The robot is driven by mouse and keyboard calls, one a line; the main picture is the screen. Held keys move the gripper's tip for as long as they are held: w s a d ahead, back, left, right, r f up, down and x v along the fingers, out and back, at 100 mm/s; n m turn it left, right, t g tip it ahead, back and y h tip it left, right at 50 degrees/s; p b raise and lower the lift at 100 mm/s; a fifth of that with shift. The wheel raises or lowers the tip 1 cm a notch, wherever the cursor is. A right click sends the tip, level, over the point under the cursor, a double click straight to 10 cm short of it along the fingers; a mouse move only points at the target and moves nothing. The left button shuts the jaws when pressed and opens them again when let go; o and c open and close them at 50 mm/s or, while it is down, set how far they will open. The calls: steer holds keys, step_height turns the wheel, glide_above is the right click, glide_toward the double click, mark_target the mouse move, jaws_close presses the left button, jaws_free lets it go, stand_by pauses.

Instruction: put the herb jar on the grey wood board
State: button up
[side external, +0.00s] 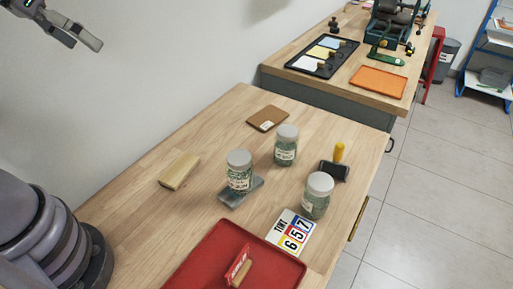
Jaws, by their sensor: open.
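Three similar glass jars with pale grey lids and green flaky contents stand upright on the near wooden table. One jar (239,173) stands on a small grey board (231,202). A second jar (286,146) stands behind it to the right, on the bare table. A third jar (316,197) stands to the right, nearer the camera, beside a numbered card. The labels are too small to read, so I cannot tell which is the herb jar. My gripper (84,38) is open and empty at the top left, high up and far from the jars.
A red tray (205,262) with a small red-and-white item is in front. A tan block (180,170), a brown card (267,118), a yellow-handled roller (336,167) and the numbered card (291,232) surround the jars. The table's left-back part is clear.

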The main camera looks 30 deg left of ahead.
steer(key=s+a+g+y, duration=0.1)
steer(key=s+a, duration=0.3)
steer(key=s, duration=0.3)
steer(key=shift+y, duration=0.3)
